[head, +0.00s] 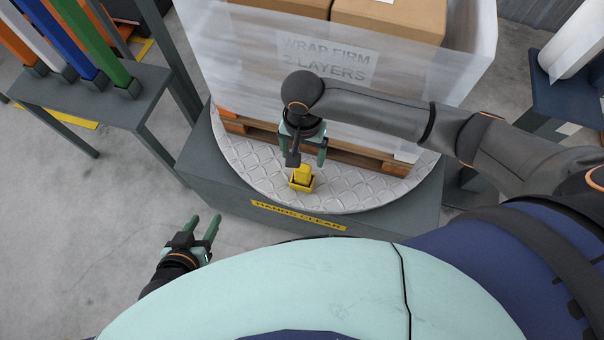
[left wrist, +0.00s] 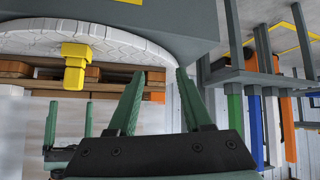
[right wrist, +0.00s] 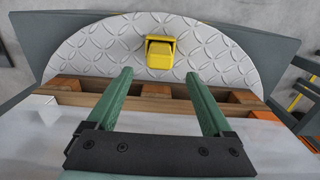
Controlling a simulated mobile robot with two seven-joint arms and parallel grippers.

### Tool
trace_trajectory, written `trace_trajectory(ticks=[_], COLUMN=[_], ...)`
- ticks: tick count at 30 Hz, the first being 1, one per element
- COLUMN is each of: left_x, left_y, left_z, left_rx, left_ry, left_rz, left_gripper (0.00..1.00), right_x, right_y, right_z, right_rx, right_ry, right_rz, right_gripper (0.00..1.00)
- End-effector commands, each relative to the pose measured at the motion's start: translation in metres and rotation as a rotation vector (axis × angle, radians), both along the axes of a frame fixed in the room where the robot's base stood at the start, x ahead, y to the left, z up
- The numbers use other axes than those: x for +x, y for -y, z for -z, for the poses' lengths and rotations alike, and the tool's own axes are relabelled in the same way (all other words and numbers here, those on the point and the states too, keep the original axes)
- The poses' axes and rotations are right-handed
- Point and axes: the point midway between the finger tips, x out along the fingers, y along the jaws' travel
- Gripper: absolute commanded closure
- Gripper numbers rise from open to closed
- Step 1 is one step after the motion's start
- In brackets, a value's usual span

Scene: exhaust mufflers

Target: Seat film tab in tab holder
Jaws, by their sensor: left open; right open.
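A yellow film tab (head: 303,171) stands upright in a wider yellow tab holder (head: 301,187) near the front edge of the turntable. In the right wrist view the tab (right wrist: 160,57) appears inside the holder's rim; I cannot tell how deep it sits. The left wrist view shows them upside down, the narrower tab (left wrist: 74,78) against the wider holder (left wrist: 76,50). My right gripper (head: 306,158) is open and empty, just behind and above the tab, apart from it. My left gripper (head: 205,222) is open and empty, off the turntable's front left.
The round patterned turntable (head: 243,163) carries a pallet (head: 345,158) with film-wrapped boxes (head: 390,25) right behind the holder. A grey base with a yellow label (head: 298,216) edges its front. A rack with coloured bars (head: 90,90) stands left. Floor is clear at lower left.

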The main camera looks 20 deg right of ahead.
Motion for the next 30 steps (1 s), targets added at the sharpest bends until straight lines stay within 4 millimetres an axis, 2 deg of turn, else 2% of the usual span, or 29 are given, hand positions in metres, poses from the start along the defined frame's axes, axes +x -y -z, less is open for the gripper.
trace_trajectory(ticks=[1, 2, 6, 14, 20, 30], left_x=[-0.002, -0.003, 0.016, 0.029, 0.050, 0.075], left_y=[-0.001, -0.002, -0.009, -0.009, -0.009, -0.008], left_z=[0.009, 0.012, -0.011, -0.027, -0.059, -0.128], left_rx=[0.003, 0.005, 0.015, 0.011, 0.010, 0.006], left_ry=[-0.004, -0.006, 0.103, 0.179, 0.332, 0.625], left_rz=[0.000, -0.001, -0.004, -0.004, 0.003, 0.023], left_gripper=[0.50, 0.50, 0.50, 0.50, 0.50, 0.50], right_x=[0.000, 0.000, 0.000, 0.000, -0.002, -0.005], right_y=[0.000, 0.001, 0.000, 0.000, -0.001, -0.001], right_z=[0.016, 0.021, 0.032, 0.041, 0.055, 0.080], right_rx=[-0.002, -0.002, 0.000, 0.002, 0.002, 0.001], right_ry=[-0.001, -0.001, 0.001, 0.003, 0.003, 0.002], right_rz=[0.000, 0.000, -0.001, -0.002, -0.003, -0.002], right_gripper=[0.15, 0.15, 0.15, 0.15, 0.15, 0.15])
